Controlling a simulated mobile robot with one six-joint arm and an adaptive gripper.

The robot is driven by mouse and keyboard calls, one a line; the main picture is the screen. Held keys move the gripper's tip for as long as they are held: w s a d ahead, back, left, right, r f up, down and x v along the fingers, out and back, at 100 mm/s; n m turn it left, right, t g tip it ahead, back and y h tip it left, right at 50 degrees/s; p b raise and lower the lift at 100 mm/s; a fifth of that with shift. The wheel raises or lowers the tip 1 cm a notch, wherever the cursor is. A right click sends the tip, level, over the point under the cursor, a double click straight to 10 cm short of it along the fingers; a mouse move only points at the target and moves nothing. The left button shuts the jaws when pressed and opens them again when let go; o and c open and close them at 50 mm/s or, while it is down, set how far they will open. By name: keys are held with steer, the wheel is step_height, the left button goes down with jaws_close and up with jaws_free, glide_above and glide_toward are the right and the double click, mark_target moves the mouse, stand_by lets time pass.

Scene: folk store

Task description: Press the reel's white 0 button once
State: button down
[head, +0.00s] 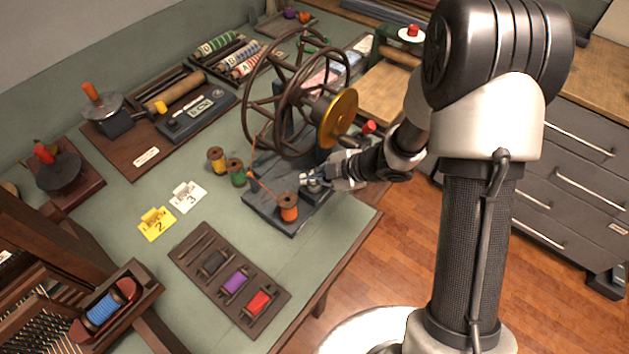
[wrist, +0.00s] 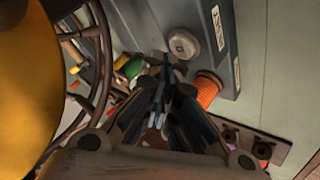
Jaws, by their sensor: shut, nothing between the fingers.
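The reel stands on a dark grey base (head: 272,212) with large spoked wheels (head: 268,92) and a brass disc (head: 338,118). In the wrist view a round pale button (wrist: 184,44) sits on the base beside a small label (wrist: 218,28); I cannot read a 0 on it. In the head view my gripper mostly hides the button. My gripper (head: 306,178) is shut and empty, low over the base. In the wrist view its fingertips (wrist: 165,66) appear just below and left of the button; I cannot tell whether they touch anything.
An orange thread spool (head: 288,207) stands on the base close to my gripper. Green and yellow spools (head: 216,160) stand left of it. A tray (head: 196,263) of spools and tags 2 (head: 156,223) and 3 (head: 187,197) lie on the table. The wheels rise close behind my gripper.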

mark_target(314, 188)
steer(key=shift+r, duration=0.1)
step_height(314, 188, up, 5)
steer(key=p, duration=0.5)
steer(key=shift+r, duration=0.1)
stand_by(0.3)
stand_by(0.6)
